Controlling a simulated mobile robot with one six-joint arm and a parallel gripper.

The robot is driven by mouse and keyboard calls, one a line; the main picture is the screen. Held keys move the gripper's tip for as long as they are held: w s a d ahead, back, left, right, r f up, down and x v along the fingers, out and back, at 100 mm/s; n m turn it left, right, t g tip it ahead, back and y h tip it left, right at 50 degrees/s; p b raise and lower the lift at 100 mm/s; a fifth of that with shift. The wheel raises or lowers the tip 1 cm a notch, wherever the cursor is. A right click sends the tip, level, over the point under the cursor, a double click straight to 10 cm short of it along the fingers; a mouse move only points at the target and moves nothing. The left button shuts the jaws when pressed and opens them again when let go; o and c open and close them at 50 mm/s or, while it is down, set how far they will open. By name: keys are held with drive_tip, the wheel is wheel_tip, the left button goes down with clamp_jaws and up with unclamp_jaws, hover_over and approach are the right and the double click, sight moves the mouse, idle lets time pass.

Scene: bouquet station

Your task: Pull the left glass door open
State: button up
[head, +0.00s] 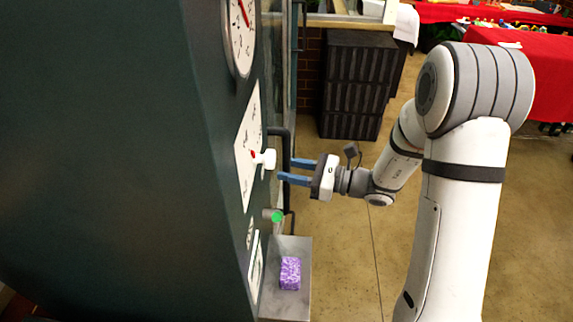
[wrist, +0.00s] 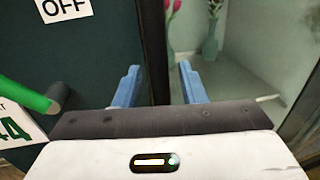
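The glass door (head: 279,60) stands along the right side of the dark green cabinet in the head view, seen nearly edge-on; it looks shut. Its dark upright bar handle (head: 287,143) stands out from the door. My gripper (head: 289,169) is open, its two blue fingers pointing left at the handle, with the tips overlapping the bar in this view. In the wrist view my gripper (wrist: 159,84) has a dark upright bar (wrist: 152,45), apparently the handle, between its fingers, with gaps on both sides. I cannot tell how deep the bar sits between them.
The dark green cabinet wall (head: 130,150) carries a dial (head: 240,35), a white knob (head: 264,159) and a green-tipped knob (head: 275,216). A grey shelf (head: 288,248) below holds a purple block (head: 290,273). Through the glass, a vase (wrist: 210,45) shows.

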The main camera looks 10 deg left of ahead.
drive_tip(key=shift+w+a, duration=0.1)
drive_tip(key=shift+a, duration=0.6)
clamp_jaws()
